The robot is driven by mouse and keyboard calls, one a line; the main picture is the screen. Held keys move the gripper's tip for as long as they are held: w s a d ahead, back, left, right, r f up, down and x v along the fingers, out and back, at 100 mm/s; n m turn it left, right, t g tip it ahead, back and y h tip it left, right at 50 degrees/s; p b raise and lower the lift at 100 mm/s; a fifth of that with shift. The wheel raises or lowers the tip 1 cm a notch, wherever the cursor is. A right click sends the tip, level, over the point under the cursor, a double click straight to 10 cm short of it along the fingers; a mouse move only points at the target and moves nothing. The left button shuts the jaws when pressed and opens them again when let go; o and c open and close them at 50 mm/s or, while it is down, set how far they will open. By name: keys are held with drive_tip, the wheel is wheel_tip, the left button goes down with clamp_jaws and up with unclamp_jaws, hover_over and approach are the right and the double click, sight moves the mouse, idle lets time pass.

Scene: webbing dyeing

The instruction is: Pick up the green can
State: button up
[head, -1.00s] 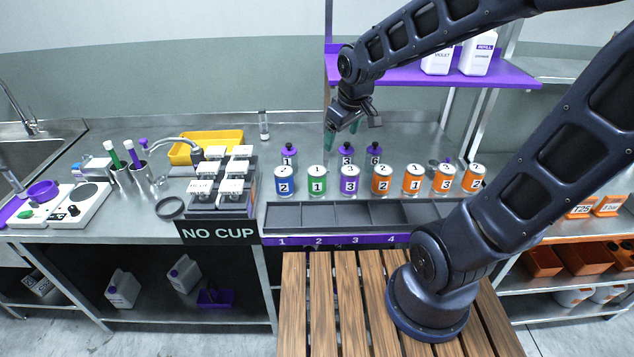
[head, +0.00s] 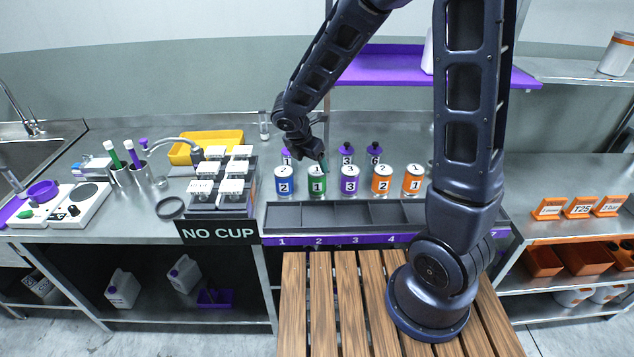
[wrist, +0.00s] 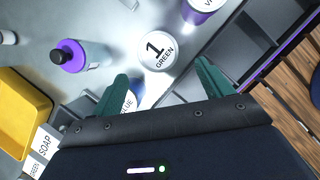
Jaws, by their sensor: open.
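The green can (head: 317,184), marked 1, stands upright on the steel counter between the blue can (head: 284,181) and the purple can (head: 349,180). In the wrist view its white lid (wrist: 158,52) reads "1 GREEN" and lies ahead of the fingertips. My gripper (head: 322,163) is just above and behind the green can in the head view. In the wrist view the two teal fingers of my gripper (wrist: 162,70) are apart, with nothing held between them. The blue can (wrist: 131,98) shows partly behind the left finger.
Orange cans (head: 382,180) stand to the right in the row. A grey compartment tray (head: 345,215) lies in front. Purple-capped bottles (head: 346,150) stand behind the cans. A yellow bin (head: 220,140) and small white-lidded boxes (head: 232,187) are to the left.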

sight(318, 179)
drive_tip(key=shift+x, duration=5.5)
drive_tip(key=shift+a, duration=0.1)
drive_tip(key=shift+c, duration=0.5)
